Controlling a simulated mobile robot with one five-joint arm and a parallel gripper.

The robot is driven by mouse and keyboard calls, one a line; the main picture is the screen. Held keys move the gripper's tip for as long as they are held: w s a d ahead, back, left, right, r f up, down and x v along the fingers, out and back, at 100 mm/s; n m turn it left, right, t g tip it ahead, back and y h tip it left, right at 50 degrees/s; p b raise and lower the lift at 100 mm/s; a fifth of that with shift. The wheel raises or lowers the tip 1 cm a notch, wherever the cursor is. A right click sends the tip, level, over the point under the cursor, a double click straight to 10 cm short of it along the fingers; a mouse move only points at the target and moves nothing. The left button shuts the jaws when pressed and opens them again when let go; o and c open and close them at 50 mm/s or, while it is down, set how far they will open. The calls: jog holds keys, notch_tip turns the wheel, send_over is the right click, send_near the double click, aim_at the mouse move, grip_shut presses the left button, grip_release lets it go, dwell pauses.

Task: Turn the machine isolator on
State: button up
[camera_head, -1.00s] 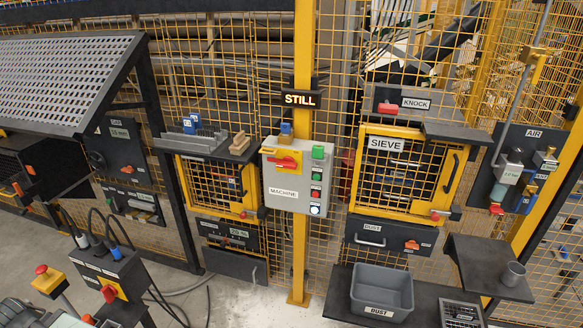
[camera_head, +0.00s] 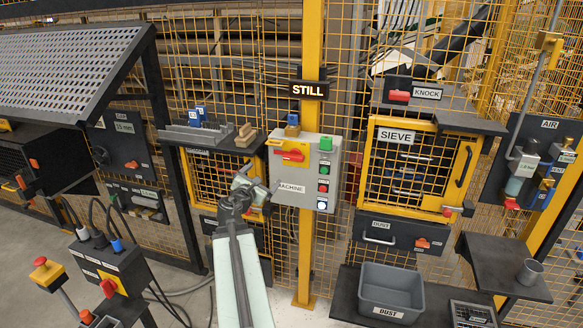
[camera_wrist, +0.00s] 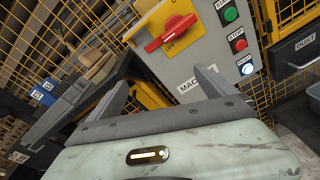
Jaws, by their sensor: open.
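The machine isolator is a red rotary handle (camera_head: 291,155) on a yellow plate (camera_head: 280,145), on the front of a grey box (camera_head: 309,205) labelled MACHINE. The handle lies roughly across the plate. In the wrist view the handle (camera_wrist: 172,34) is slanted, and the word OFF shows on the plate below it. My gripper (camera_head: 260,184) is in front of the box, below and left of the handle. In the wrist view my gripper (camera_wrist: 162,80) has its fingers apart with nothing between them. The handle is beyond the fingertips, apart from them.
Green, red and white buttons (camera_head: 323,170) run down the box's right side. A yellow post (camera_head: 305,255) stands behind the box. A shelf (camera_head: 232,146) with wooden blocks (camera_head: 245,135) is at left. The SIEVE door (camera_head: 410,165) is at right. A sign (camera_head: 308,89) above reads STILL.

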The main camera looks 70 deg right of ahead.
aim_at(293, 158)
jog(key=s+d+r+n+h, duration=0.1)
jog(key=s+d+r+n, duration=0.1)
jog(key=s+d+n, duration=0.4)
jog(key=shift+m, duration=0.6)
jog(key=d, duration=0.6)
jog(key=shift+s+d, duration=0.25)
jog(key=shift+s, duration=0.05)
jog(key=shift+a, duration=0.1)
jog(key=c, duration=1.4)
